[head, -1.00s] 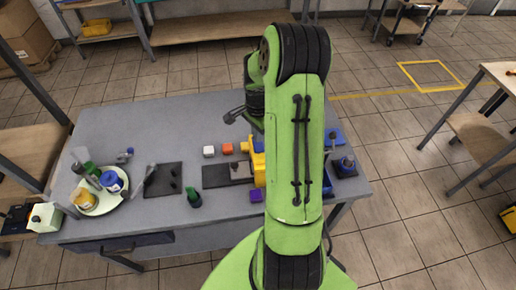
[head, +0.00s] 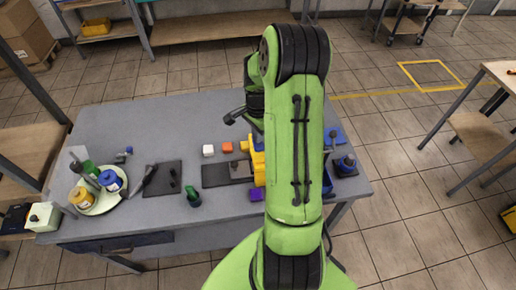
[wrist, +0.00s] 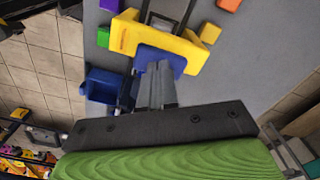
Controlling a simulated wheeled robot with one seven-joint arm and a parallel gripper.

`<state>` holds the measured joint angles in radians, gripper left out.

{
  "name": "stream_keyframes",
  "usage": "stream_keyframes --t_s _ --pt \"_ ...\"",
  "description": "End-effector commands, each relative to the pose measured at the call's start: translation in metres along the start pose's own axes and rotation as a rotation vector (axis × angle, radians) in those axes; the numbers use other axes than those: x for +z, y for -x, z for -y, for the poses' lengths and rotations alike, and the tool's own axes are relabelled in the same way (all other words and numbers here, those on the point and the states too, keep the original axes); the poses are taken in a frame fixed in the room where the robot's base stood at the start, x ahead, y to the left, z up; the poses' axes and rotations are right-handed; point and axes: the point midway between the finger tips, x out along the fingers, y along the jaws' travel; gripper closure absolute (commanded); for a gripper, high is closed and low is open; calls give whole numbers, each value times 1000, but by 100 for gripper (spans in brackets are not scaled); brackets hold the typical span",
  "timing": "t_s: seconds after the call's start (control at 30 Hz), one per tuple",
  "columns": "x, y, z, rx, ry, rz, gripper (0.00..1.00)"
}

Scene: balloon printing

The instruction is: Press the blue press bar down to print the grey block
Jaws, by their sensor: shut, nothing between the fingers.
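The yellow press frame (wrist: 190,48) stands on the table in the wrist view, and part of it (head: 258,160) shows beside my arm in the head view. The blue press bar (wrist: 158,62) lies across the frame's near side. My gripper (wrist: 160,66) is shut and empty, its fingertips over the blue bar; I cannot tell whether they touch it. My arm hides the gripper's fingers and most of the press in the head view. I cannot make out the grey block in either view.
A blue bin (wrist: 104,85) is left of my fingers. An orange block (wrist: 210,32) and a green block (wrist: 102,37) flank the frame. A purple block (head: 257,195), a white block (head: 208,150) and a round plate with bottles (head: 103,205) are on the table.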

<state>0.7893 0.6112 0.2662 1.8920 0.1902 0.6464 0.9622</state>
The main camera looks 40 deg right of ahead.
Motion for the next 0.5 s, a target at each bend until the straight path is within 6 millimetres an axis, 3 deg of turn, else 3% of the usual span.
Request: stream_keyframes --t_s 0.5 --pt "0 -20 0 1 1 1 100"
